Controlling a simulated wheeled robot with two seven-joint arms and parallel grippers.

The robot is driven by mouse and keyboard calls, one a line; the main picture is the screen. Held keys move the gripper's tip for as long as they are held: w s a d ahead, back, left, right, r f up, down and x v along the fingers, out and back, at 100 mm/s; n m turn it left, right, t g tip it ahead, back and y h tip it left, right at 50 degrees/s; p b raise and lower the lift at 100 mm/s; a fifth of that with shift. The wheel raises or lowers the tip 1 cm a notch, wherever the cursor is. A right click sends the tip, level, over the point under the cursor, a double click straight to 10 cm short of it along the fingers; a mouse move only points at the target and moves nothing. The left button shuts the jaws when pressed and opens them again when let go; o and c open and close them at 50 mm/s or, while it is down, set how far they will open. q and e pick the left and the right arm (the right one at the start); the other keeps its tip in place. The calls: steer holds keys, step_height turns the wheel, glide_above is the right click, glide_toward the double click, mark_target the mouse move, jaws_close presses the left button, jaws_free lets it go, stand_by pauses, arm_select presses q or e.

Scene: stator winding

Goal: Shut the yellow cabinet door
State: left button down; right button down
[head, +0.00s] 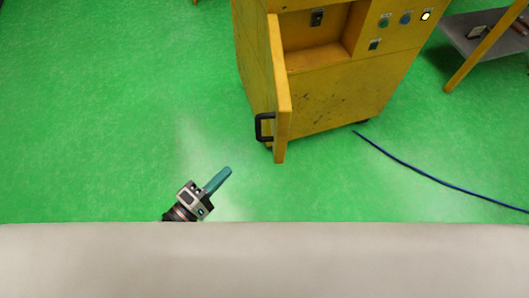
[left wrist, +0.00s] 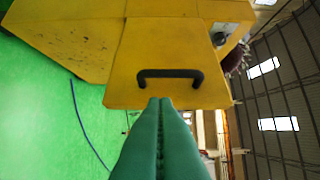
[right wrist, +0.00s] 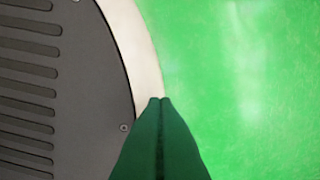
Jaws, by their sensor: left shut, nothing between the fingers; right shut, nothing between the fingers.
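The yellow cabinet (head: 340,90) stands at the upper middle of the head view. Its door (head: 280,85) stands open, swung out toward me and seen nearly edge-on. A black handle (head: 263,127) is on the door's left face. My left gripper (head: 226,172) is shut and empty, to the lower left of the handle and apart from it. In the left wrist view the door's face (left wrist: 165,55) and the handle (left wrist: 170,74) lie just beyond the shut fingertips. My right gripper (right wrist: 160,101) is shut and empty over the floor, beside a grey and white round body of mine.
A blue cable (head: 430,175) runs across the green floor from the cabinet to the right. A grey table with a yellow leg (head: 485,48) stands at the upper right. The floor (head: 110,110) left of the cabinet is clear.

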arm_select(q)
steer(key=s+d+p+x, duration=0.1)
steer(key=d+x, duration=0.1)
steer(key=x, duration=1)
steer(key=shift+s, duration=0.3)
steer(key=shift+d, duration=0.15)
